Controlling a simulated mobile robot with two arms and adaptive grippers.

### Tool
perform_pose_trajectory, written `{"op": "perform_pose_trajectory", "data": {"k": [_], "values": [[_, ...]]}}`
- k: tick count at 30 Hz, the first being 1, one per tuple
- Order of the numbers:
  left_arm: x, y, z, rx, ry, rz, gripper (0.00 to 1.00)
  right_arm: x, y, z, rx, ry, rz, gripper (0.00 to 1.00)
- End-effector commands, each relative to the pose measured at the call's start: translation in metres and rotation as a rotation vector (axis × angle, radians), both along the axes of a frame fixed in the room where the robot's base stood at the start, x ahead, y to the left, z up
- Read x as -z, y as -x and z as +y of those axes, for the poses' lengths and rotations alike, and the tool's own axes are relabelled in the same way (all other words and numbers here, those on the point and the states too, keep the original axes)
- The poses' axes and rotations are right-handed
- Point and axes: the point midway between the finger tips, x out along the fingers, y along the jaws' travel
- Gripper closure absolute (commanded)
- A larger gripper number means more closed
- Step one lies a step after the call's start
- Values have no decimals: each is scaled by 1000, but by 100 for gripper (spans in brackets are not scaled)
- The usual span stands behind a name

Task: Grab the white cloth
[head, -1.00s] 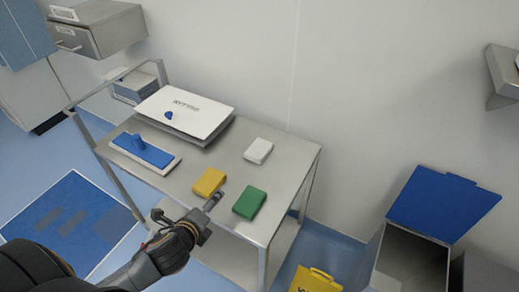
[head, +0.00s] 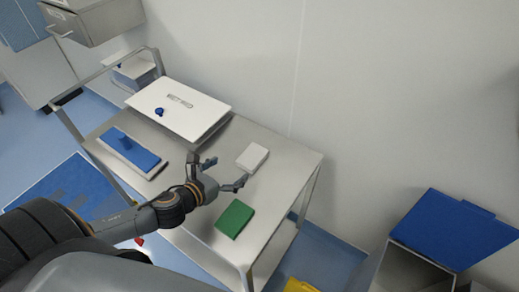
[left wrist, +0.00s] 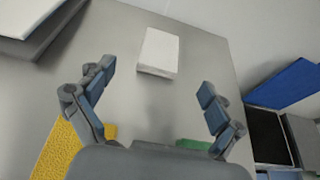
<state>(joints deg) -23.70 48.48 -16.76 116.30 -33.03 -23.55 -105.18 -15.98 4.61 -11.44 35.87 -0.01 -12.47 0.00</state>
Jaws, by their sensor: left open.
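The white cloth (head: 252,157) is a small folded block lying on the steel cart top. In the left wrist view the white cloth (left wrist: 159,51) lies beyond the fingertips, roughly between their lines. My left gripper (head: 226,172) is open and empty, its fingers spread just short of the cloth on its near left side. The left wrist view shows both fingers of the left gripper (left wrist: 158,85) apart with bare cart top between them. My right gripper does not show.
A green cloth (head: 235,219) lies on the cart top (head: 275,190) near the gripper. A yellow cloth (left wrist: 62,150) shows in the wrist view. A white-lidded box (head: 180,108) and a blue mop pad (head: 135,151) are on the left. A blue-lidded bin (head: 445,228) stands right.

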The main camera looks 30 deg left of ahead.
Motion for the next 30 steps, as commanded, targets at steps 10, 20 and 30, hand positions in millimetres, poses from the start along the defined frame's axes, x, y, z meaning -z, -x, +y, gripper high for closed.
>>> {"op": "perform_pose_trajectory", "data": {"k": [10,20,30], "values": [[17,-48,-6,2,-3,-4,8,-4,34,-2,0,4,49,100],[32,-78,-11,4,-4,-2,8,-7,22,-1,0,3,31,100],[43,-117,-19,1,-2,-1,8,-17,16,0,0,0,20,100]]}}
